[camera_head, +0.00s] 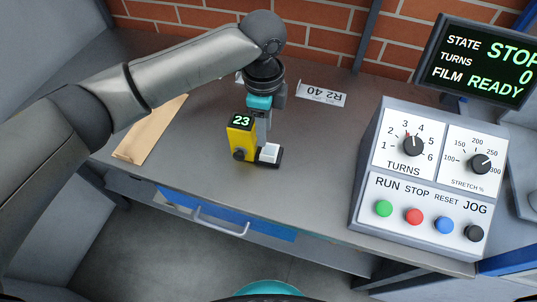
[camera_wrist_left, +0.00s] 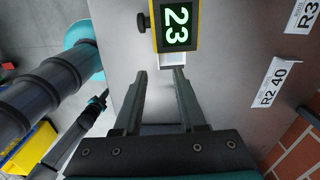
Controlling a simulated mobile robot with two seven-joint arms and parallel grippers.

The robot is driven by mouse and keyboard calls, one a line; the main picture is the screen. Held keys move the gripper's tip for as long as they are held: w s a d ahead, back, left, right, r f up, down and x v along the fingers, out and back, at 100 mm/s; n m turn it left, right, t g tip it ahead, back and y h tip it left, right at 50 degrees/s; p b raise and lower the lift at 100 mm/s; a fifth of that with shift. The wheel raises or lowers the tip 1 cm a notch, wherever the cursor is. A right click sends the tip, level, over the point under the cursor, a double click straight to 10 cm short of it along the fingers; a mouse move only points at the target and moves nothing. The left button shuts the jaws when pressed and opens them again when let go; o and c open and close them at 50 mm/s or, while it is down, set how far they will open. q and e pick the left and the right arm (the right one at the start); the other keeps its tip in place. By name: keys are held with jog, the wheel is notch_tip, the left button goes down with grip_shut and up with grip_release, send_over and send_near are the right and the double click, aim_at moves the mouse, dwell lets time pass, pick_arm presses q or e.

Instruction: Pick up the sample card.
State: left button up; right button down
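A small white piece (camera_head: 269,152), perhaps the sample card, sits on the black foot of a yellow gauge (camera_head: 240,137) reading 23. In the left wrist view the white piece (camera_wrist_left: 172,60) shows just beyond my fingertips, below the gauge's display (camera_wrist_left: 176,24). My left gripper (camera_head: 262,128) points down close behind the gauge, which partly hides its fingers. In the left wrist view the left gripper (camera_wrist_left: 160,74) is open, with an empty gap between the fingers. Contact with the white piece cannot be told. My right gripper is not seen clearly in either view.
A label R2 40 (camera_head: 321,95) lies behind, right of the gripper. A brown envelope (camera_head: 150,130) lies at the left. The control box (camera_head: 430,185) and screen (camera_head: 482,62) stand at the right. Bare table (camera_head: 310,165) lies between gauge and box.

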aim_at(265, 152)
pick_arm(q)
notch_tip(265, 152, down, 3)
jog(key=shift+f, duration=0.1)
jog(key=f, duration=0.1)
jog(key=f+b, duration=0.1)
jog(key=f, duration=0.1)
jog(key=f+b, duration=0.1)
jog(key=f, duration=0.1)
jog(key=shift+s+d, duration=0.1)
jog(key=shift+s, duration=0.15)
grip_shut()
dwell(0.3)
